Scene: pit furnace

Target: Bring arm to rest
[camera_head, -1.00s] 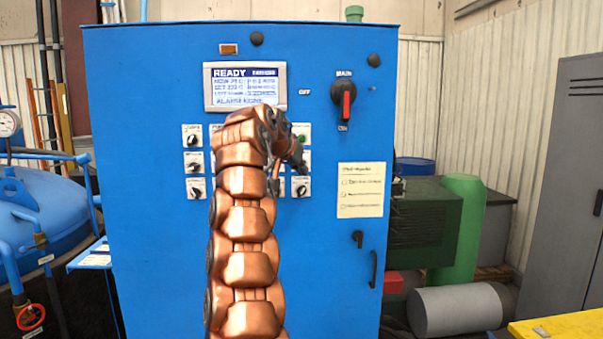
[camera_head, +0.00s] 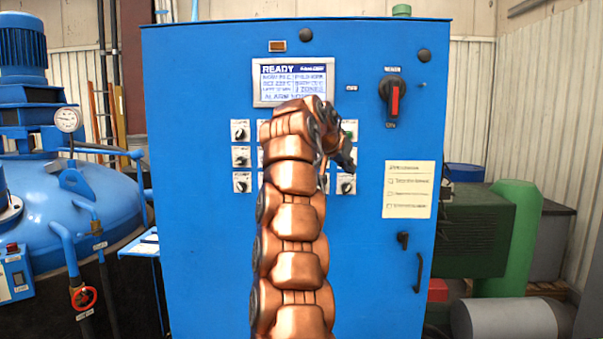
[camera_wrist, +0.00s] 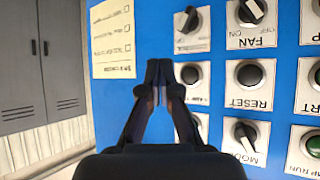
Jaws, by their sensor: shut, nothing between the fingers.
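My copper-coloured arm (camera_head: 294,215) rises in front of a blue control cabinet (camera_head: 210,265) and bends at the top toward the panel. My dark gripper (camera_head: 347,163) is small in the head view, at the right of the bend, in front of the knob rows. In the wrist view my gripper (camera_wrist: 159,72) has its two fingertips together with nothing between them. Behind it are knobs and buttons with upside-down labels, including a black RESET button (camera_wrist: 249,74) and a FAN knob (camera_wrist: 251,11). I cannot tell the gap between fingertips and panel.
The cabinet carries a lit READY screen (camera_head: 293,81), a red-and-black main switch (camera_head: 394,99) and a paper note (camera_head: 409,190). A blue vessel (camera_head: 95,210) with pipes and a gauge (camera_head: 67,119) stands left. A green tank (camera_head: 508,240) and grey cylinder (camera_head: 505,319) are right.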

